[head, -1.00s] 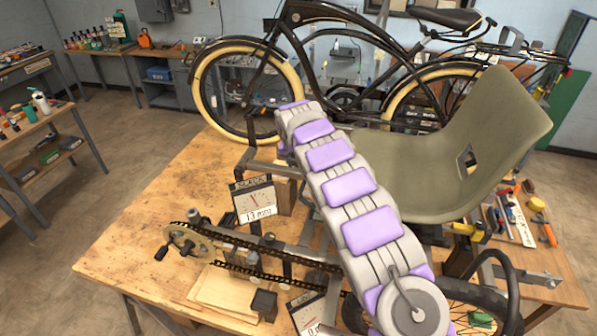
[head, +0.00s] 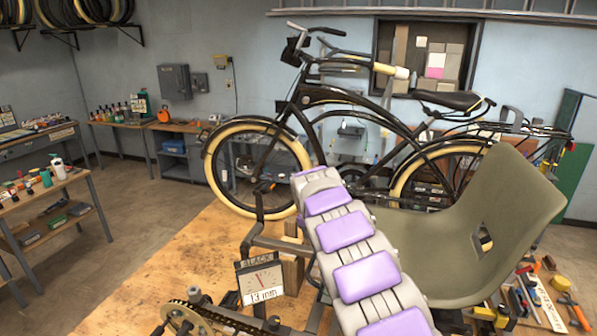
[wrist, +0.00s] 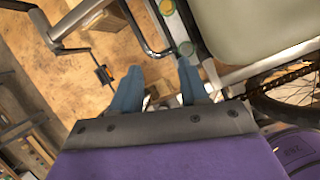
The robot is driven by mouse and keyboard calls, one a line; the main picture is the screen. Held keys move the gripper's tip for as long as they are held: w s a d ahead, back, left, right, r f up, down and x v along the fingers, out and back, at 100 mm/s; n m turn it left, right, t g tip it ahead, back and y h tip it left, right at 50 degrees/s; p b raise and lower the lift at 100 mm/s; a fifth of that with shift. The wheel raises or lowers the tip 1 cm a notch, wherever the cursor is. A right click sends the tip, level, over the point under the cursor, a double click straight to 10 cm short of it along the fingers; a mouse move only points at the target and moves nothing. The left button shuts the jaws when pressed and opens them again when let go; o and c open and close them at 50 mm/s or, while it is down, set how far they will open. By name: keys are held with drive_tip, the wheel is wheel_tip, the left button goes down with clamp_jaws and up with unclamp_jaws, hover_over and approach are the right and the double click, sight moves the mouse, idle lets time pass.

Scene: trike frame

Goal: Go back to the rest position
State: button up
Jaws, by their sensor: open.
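In the wrist view my gripper (wrist: 160,72) shows two blue fingers spread apart with nothing between them. It points down over the wooden bench, beside grey frame tubes and the edge of the olive seat. In the head view my grey and purple arm stretches from the bottom right up over the bench, and its far end hides the gripper. The trike frame (head: 274,243) with the olive seat (head: 430,250) stands on the wooden workbench (head: 190,250).
A black bicycle (head: 290,110) with cream tyres stands behind the bench. Hand tools (head: 545,300) lie at the right. The floor (head: 140,210) left of the bench is open.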

drive_tip(key=s+d+m+g+b, duration=0.1)
drive_tip(key=s+d+m+b, duration=0.1)
drive_tip(key=s+d+m, duration=0.45)
drive_tip(key=s+d+m+g+b, duration=0.15)
drive_tip(key=s+m, duration=0.25)
drive_tip(key=s, duration=0.6)
drive_tip(key=s+d+m+b, duration=0.3)
drive_tip(key=s+m, duration=0.2)
drive_tip(key=s, duration=0.3)
drive_tip(key=s+a+f+m+g+b, duration=0.1)
drive_tip(key=s+f+m+b, duration=0.2)
drive_tip(key=s, duration=1.2)
drive_tip(key=s+a+f+m+g+y+b, duration=0.1)
drive_tip(key=s+f+m+b, duration=0.3)
drive_tip(key=s+f+m, duration=0.6)
drive_tip(key=s+a+g, duration=0.1)
drive_tip(key=s, duration=0.5)
drive_tip(key=shift+a+y, duration=0.15)
drive_tip(key=shift+y, duration=0.15)
